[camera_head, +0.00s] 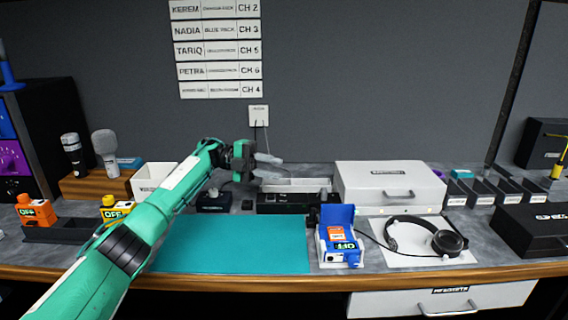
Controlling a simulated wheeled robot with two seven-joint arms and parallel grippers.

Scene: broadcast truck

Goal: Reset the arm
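My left arm, green and black, reaches in from the lower left over the bench. Its gripper (268,160) is raised above the back of the bench, pointing right, in front of the grey wall. Its fingers are small and pale here, and I cannot tell whether they are apart or closed. I see nothing clearly held in it. My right arm and gripper are not in view.
A teal mat (236,246) lies clear at the front. A blue holder with a pack (339,240), headphones (425,237) and a white case (390,184) stand to its right. Orange (36,210) and yellow (115,207) packs and microphones (105,150) are at left.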

